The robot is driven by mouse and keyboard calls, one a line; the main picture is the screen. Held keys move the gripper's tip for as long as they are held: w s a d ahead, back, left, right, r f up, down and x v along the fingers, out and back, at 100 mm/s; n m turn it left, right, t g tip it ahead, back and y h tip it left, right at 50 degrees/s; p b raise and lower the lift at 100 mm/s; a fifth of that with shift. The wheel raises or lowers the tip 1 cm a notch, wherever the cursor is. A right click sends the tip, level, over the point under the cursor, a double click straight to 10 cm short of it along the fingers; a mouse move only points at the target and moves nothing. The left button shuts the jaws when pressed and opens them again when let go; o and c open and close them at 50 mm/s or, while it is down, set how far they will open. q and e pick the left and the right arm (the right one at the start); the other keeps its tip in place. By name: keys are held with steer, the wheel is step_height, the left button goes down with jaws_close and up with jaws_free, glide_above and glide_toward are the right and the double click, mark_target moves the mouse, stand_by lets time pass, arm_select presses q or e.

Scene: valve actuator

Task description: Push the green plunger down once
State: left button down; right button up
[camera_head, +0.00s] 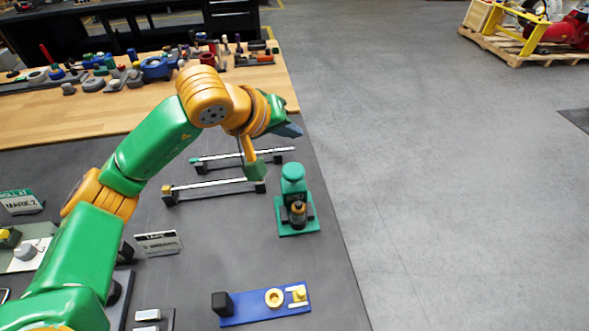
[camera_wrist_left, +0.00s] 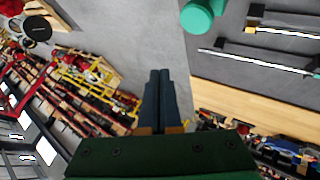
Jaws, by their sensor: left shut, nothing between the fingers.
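The green plunger (camera_head: 293,175) is a rounded green cap on top of a small device. Its green base plate (camera_head: 313,224) lies near the right edge of the dark table, with a black and orange part at its front. The plunger's round cap also shows at the top of the left wrist view (camera_wrist_left: 198,15). My left gripper (camera_head: 292,130) is above and behind the plunger in the head view, apart from it. Its dark fingers (camera_wrist_left: 160,78) are shut together with nothing between them. My right gripper is not in view.
Two rail-like bars (camera_head: 226,183) lie left of the plunger. A blue plate (camera_head: 262,305) with yellow parts is in front. A small sign (camera_head: 158,242) stands at the left. Several parts crowd the wooden bench (camera_head: 110,113) behind. The table's right edge is close to the plunger.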

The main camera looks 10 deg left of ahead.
mark_target(295, 170)
arm_select(q)
step_height(295, 170, down, 8)
steer(key=b, duration=0.5)
steer(key=shift+r+b, duration=0.1)
steer(key=shift+b, duration=0.25)
steer(key=shift+r, duration=0.1)
steer(key=shift+s, duration=0.1)
stand_by(0.9)
steer(key=shift+f+b, duration=0.45)
steer(key=shift+b, duration=0.05)
steer(key=shift+f+b, duration=1.1)
stand_by(1.2)
steer(key=shift+r, duration=0.15)
steer(key=shift+r+p, duration=1.1)
steer(key=shift+r, duration=0.3)
steer(key=shift+r, duration=0.1)
